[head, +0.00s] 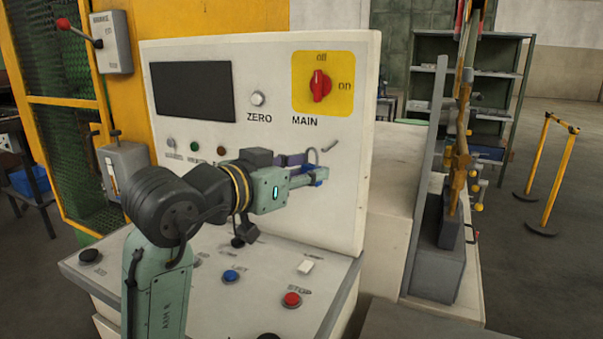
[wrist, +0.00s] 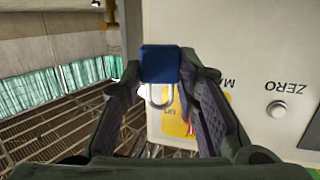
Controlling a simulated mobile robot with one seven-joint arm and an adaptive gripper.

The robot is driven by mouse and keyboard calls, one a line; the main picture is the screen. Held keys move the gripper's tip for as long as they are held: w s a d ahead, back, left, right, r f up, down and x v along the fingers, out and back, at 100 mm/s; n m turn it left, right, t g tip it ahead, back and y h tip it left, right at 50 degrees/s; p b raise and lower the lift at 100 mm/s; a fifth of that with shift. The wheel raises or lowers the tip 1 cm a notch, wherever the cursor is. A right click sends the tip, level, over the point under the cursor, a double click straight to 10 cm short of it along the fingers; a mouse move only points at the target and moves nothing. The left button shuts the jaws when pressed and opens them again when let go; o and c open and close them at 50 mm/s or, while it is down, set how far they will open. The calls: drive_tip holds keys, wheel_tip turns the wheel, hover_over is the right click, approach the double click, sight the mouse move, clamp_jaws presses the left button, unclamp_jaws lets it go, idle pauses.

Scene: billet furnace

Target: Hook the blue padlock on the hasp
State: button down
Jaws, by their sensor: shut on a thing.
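My gripper (head: 312,172) is in front of the console's upright panel, at the lower right. It is shut on the blue padlock (head: 319,183), mostly hidden by the fingers in the head view; its grey shackle arches above them. In the wrist view the blue padlock (wrist: 160,64) sits between the fingertips of my gripper (wrist: 170,75), its U-shaped shackle toward the bottom of the picture. A small grey metal piece (head: 331,145) on the panel, just right of the shackle, may be the hasp. It looks apart from the shackle, though depth is hard to tell.
The panel holds a dark screen (head: 193,89), a ZERO button (head: 257,98) and a red MAIN switch (head: 319,86) on a yellow plate. Below, the sloping desk (head: 255,262) carries a blue button (head: 231,276) and a red stop button (head: 291,299). A grey post (head: 428,170) stands to the right.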

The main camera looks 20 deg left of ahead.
drive_tip(key=w+f, duration=0.1)
drive_tip(key=w, duration=0.6)
drive_tip(key=shift+f, duration=0.15)
idle(0.5)
drive_tip(key=shift+d, duration=0.1)
idle(0.5)
drive_tip(key=c, duration=1.1)
unclamp_jaws()
drive_tip(key=shift+s, duration=0.1)
